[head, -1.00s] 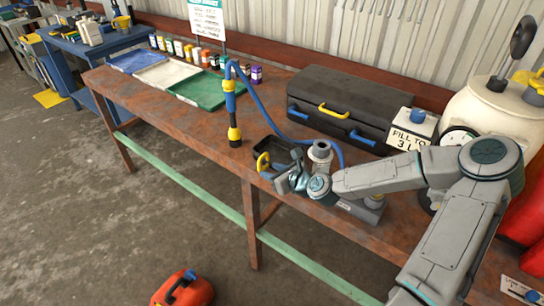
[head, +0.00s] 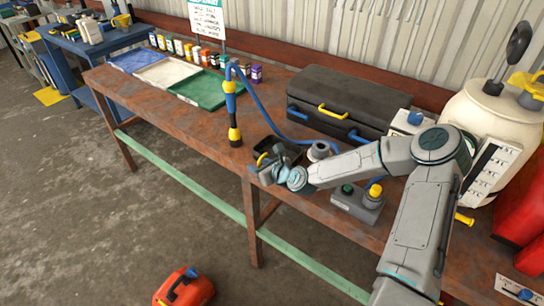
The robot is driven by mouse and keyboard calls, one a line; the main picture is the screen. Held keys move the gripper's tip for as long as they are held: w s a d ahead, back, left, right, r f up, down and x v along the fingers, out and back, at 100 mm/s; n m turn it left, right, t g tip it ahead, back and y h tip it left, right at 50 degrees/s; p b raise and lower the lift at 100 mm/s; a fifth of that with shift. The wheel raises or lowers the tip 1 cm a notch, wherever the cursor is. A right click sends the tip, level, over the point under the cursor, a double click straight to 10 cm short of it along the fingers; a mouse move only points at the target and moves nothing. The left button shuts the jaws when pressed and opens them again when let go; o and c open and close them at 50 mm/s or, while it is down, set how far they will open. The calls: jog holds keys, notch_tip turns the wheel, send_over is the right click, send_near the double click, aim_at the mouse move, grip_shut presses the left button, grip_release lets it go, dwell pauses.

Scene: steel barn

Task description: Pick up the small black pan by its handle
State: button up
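The small black pan (head: 292,152) sits on the rusty workbench, left of the grey device with the round port. Its yellow handle (head: 262,158) faces the front left, and part of it is hidden. My gripper (head: 266,171) is low over the bench's front edge, right at the handle in the picture. It covers part of the pan and handle. I cannot tell whether the fingers touch the handle or how far apart they are.
A blue hose (head: 262,105) runs behind the pan to an upright yellow-and-black nozzle (head: 234,135) on its left. A black case (head: 340,100) lies behind. A grey box with green and yellow knobs (head: 357,203) stands right, under my arm. Blue, white and green trays (head: 210,88) lie further left.

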jog(key=shift+c, duration=0.4)
grip_shut()
